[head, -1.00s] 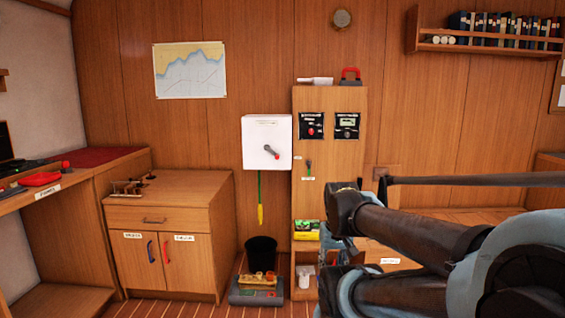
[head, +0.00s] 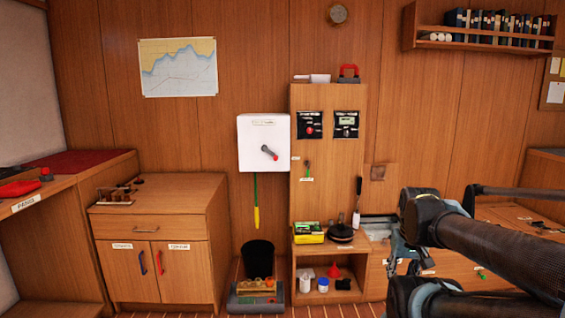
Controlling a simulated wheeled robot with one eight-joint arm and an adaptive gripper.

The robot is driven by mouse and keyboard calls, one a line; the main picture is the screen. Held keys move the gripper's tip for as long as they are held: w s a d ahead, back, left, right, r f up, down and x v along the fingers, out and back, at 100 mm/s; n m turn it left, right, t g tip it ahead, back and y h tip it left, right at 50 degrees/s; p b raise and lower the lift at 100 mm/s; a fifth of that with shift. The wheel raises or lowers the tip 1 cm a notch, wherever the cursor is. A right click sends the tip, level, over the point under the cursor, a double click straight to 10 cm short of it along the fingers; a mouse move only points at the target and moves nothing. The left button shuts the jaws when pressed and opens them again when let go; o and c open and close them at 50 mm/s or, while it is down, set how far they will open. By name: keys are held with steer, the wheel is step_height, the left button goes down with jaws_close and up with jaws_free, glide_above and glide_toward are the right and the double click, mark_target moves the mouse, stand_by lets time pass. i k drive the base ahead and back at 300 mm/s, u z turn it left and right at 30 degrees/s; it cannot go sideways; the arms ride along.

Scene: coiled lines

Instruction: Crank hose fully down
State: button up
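A white wall box (head: 252,146) hangs on the wood wall, left of a tall wooden panel. On its front is a crank (head: 269,152) with a red knob at its lower right end. A thin hose (head: 256,190), green above and yellow at its lower end, hangs straight from the underside of the box. Its tip is above a black bucket (head: 258,258), with a gap between. My arm reaches in from the right. My gripper (head: 398,262) seems to be the grey-blue part at its near end, far right of the crank and apart from it; its fingers are not clear.
A low cabinet (head: 160,215) stands left of the bucket. The bucket stands behind a tray of small items (head: 256,289). An open shelf (head: 340,262) with jars and a red funnel (head: 333,270) stands right of it. The space before the white box looks clear.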

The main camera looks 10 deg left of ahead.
mark_target(275, 157)
steer(key=i, duration=1)
